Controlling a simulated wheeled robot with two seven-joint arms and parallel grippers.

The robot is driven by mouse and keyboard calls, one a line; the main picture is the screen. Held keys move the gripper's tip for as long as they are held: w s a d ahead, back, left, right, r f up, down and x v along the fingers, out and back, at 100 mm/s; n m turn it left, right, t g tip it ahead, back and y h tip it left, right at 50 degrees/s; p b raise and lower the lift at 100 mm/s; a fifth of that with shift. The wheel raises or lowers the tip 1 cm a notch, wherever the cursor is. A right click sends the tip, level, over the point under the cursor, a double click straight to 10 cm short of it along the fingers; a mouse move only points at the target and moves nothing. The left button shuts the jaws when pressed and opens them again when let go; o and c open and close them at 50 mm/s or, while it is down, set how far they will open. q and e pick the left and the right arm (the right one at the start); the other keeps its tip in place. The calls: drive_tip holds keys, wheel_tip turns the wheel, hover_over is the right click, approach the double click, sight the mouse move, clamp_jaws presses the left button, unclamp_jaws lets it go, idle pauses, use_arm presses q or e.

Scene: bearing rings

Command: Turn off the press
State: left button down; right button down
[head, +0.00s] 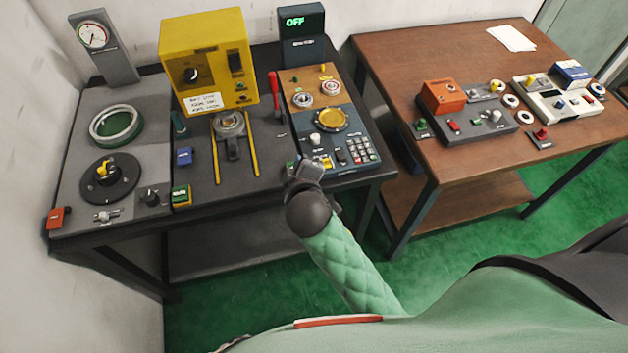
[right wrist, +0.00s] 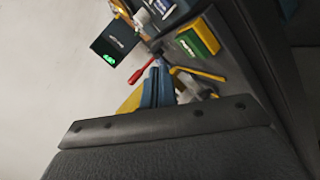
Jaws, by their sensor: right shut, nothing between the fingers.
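The yellow press (head: 207,40) stands at the back of the dark left table, with a black knob (head: 191,75) and a dark switch (head: 236,63) on its front. A red-handled lever (head: 273,86) stands upright right of it; a red handle (right wrist: 146,66) also shows in the right wrist view. A dark display (head: 303,22) behind reads "OFF" in green. My right gripper (head: 291,166) is near the table's front edge, in front of the lever and apart from the press. It is shut and empty. My left gripper is out of view.
A control panel (head: 345,130) with knobs, buttons and a keypad lies right of my right gripper. Yellow rods (head: 254,157) flank a clamp before the press. A green ring (head: 117,124), gauge (head: 93,36) and black dial (head: 109,181) are at left. A brown table (head: 400,50) stands right.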

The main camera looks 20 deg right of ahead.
wheel_tip(320, 180, down, 5)
drive_tip(key=s+d+m+g, duration=0.2)
drive_tip(key=shift+s+d, duration=0.35)
drive_tip(key=shift+d, duration=0.05)
drive_tip(key=shift+r, duration=0.1)
